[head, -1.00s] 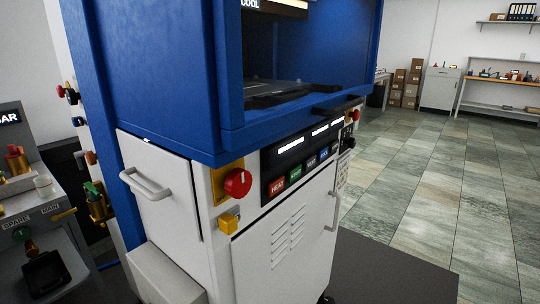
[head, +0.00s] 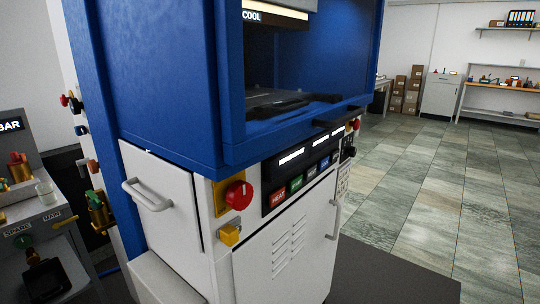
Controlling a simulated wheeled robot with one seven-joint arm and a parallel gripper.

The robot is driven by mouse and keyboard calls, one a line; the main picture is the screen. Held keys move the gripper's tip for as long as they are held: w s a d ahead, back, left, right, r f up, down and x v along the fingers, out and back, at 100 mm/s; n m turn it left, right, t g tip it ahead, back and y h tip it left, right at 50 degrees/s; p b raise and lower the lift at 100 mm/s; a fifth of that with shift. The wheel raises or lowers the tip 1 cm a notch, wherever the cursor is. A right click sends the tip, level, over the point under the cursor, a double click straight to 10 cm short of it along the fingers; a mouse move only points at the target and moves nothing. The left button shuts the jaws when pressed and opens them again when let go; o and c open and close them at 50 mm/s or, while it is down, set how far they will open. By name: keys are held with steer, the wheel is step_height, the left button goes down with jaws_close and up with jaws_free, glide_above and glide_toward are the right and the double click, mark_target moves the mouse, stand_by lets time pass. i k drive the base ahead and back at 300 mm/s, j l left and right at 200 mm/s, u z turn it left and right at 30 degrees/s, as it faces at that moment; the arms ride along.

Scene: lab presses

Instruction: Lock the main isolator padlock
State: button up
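The main isolator is a red rotary knob (head: 238,195) on a yellow plate (head: 221,190), at the left front corner of the blue and white press (head: 180,90). A white mark on the knob stands upright. A yellow padlock (head: 229,235) sits just below the plate. Its shackle is too small for me to tell whether it is closed. My gripper is not in view, and nothing touches the padlock or the knob.
Right of the knob are a button panel (head: 277,197) and a vented white door (head: 290,250). A grey bench (head: 45,225) stands at far left. Tiled floor (head: 415,190) is open at right.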

mark_target(228, 234)
steer(key=u, duration=1.6)
steer(key=i, duration=0.5)
